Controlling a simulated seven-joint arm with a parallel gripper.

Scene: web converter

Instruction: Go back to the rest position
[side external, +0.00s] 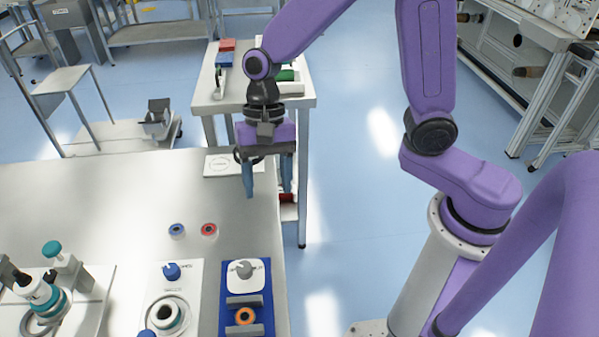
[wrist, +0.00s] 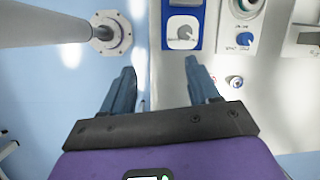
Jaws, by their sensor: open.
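My gripper (side external: 268,178) hangs over the right edge of the grey-white worktable (side external: 90,200), above its far right corner. Its two blue-grey fingers are apart with nothing between them. In the wrist view, my gripper (wrist: 158,82) also shows open and empty, with the table edge running between the fingers. The fingers touch nothing that I can see.
A blue fixture (side external: 245,295) with a knob and an orange ring stands at the table's front right, beside a white fixture (side external: 170,300). A blue ring (side external: 177,230) and a red ring (side external: 209,230) lie nearby. A small side table (side external: 290,102) stands behind.

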